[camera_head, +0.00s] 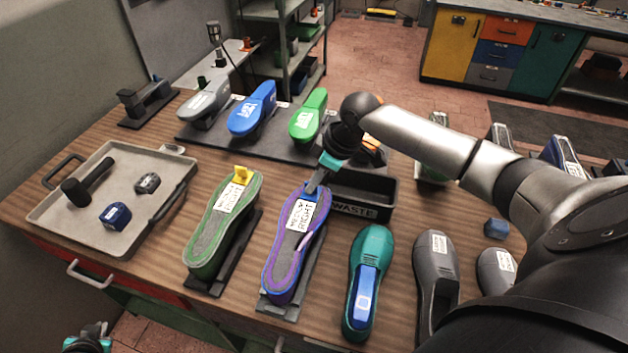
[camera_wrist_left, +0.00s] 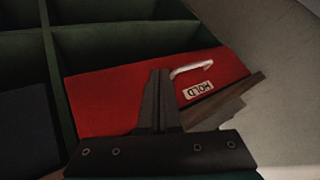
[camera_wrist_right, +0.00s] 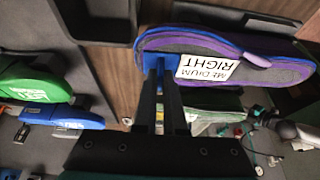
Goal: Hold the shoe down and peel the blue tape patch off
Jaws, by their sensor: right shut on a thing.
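The purple and grey shoe (camera_head: 283,259) lies sole up on a dark stand, with a white MEDIUM RIGHT label (camera_head: 302,217). In the right wrist view the shoe (camera_wrist_right: 285,72) lies just beyond my fingertips. Blue tape patch material (camera_wrist_right: 146,60) shows at its near end, between my right fingertips. My right gripper (camera_head: 314,186) is shut on it at the shoe's far end; the fingers partly hide it. My left gripper (camera_head: 88,342) is low at the table's front left, away from the shoe. In the left wrist view its fingers (camera_wrist_left: 160,80) are together and empty.
A green and grey shoe (camera_head: 205,245) stands left of the purple one. A black WASTE bin (camera_head: 375,211) is behind right. A teal shoe (camera_head: 369,250) stands to the right. A grey tray (camera_head: 75,215) is at left. A red drawer front (camera_wrist_left: 100,95) marked HOLD is below my left gripper.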

